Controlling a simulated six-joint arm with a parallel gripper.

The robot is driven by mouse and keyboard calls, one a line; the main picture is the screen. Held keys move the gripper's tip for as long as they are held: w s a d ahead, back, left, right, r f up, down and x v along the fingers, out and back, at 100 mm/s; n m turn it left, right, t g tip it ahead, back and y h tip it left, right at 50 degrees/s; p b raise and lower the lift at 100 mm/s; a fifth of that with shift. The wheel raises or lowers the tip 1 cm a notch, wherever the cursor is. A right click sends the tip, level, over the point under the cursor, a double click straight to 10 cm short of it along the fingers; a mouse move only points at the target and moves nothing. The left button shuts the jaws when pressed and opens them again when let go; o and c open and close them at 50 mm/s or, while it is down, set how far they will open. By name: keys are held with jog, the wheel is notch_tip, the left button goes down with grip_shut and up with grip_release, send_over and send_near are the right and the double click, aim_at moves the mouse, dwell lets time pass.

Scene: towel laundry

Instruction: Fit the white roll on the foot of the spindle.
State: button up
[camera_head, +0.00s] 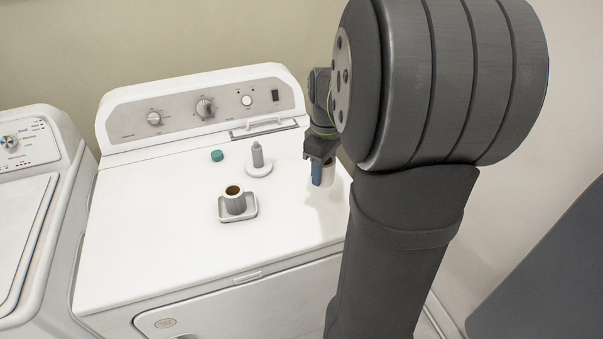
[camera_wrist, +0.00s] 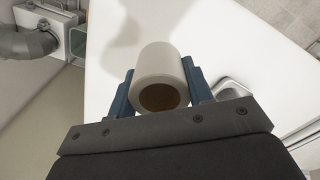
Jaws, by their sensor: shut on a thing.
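My gripper (camera_head: 320,172) is shut on the white roll (camera_head: 329,173) near the right edge of the dryer top. In the wrist view, the blue fingers of my gripper (camera_wrist: 160,84) press the roll (camera_wrist: 158,64) from both sides, and its brown core opening faces the camera. The spindle (camera_head: 258,156) is a grey post on a round white foot (camera_head: 258,170). It stands upright and bare, to the left of my gripper and apart from it. In the head view the roll is partly hidden behind a finger. I cannot tell whether it touches the dryer top.
A square grey dish (camera_head: 250,212) holds a grey roll (camera_head: 235,200) with a brown core, in front of the spindle. A small teal cap (camera_head: 217,155) lies left of the spindle. The dryer's control panel (camera_head: 205,108) rises behind. The left and front dryer top (camera_head: 140,230) is clear.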

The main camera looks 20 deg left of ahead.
jog(key=d+r, duration=0.1)
jog(key=d, duration=0.1)
jog(key=n, duration=0.6)
send_near(256, 147)
jog(key=shift+w+a+f, duration=0.2)
jog(key=shift+w, duration=0.15)
jog(key=shift+f, duration=1.85)
jog(key=shift+f, duration=4.2)
